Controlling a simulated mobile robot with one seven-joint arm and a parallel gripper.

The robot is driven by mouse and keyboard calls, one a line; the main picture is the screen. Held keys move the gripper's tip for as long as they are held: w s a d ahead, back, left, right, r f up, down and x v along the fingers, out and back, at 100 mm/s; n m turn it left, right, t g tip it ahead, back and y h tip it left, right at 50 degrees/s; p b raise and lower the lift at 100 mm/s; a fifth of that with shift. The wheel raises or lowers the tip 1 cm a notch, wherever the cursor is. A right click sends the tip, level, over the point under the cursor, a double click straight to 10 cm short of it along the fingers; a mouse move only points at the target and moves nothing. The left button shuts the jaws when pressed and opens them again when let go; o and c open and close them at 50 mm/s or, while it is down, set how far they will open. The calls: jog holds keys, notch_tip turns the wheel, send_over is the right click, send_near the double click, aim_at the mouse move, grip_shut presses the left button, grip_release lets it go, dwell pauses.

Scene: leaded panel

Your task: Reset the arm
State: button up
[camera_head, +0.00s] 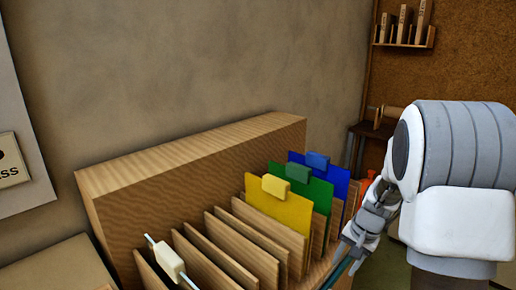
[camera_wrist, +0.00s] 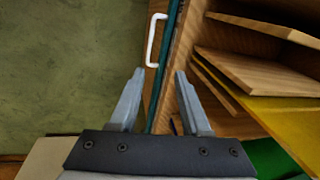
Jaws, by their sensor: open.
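My gripper (camera_head: 362,232) is at the right in the head view, beside the right end of a wooden slotted rack (camera_head: 190,160). In the wrist view its two fingers (camera_wrist: 160,74) stand apart. A thin teal strip (camera_wrist: 169,45) runs between and beyond them; I cannot tell whether they touch it. A teal edge (camera_head: 341,268) also shows below the gripper in the head view. The rack holds yellow (camera_head: 278,213), green (camera_head: 311,188) and blue (camera_head: 333,178) sheets with tabs, and a pale edge-on sheet with a white tab (camera_head: 168,260).
Wooden dividers (camera_head: 240,245) stand close together in the rack. A white loop handle (camera_wrist: 151,40) is beside the teal strip. A small shelf with blocks (camera_head: 404,38) hangs on the brown back wall. Green floor (camera_wrist: 70,60) is open at the left of the wrist view.

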jog(key=s+a+r+n+t+p, duration=0.15)
jog(key=s+a+r, duration=0.25)
jog(key=r, duration=0.5)
jog(key=s+a+r+n+p, duration=0.2)
jog(key=s+a+r+p, duration=0.15)
jog(key=r, duration=0.55)
jog(key=s+a+r+n+t+p, duration=0.1)
jog(key=s+r+n+p, duration=0.1)
jog(key=s+r, duration=0.3)
jog(key=s+a+r+n+t+h+p, duration=0.1)
jog(key=s+a+r+n+p, duration=0.1)
jog(key=s+r, duration=0.4)
jog(key=s, duration=0.4)
jog(key=shift+s+a+h, duration=0.2)
jog(key=shift+h, duration=0.1)
jog(key=shift+d, duration=0.2)
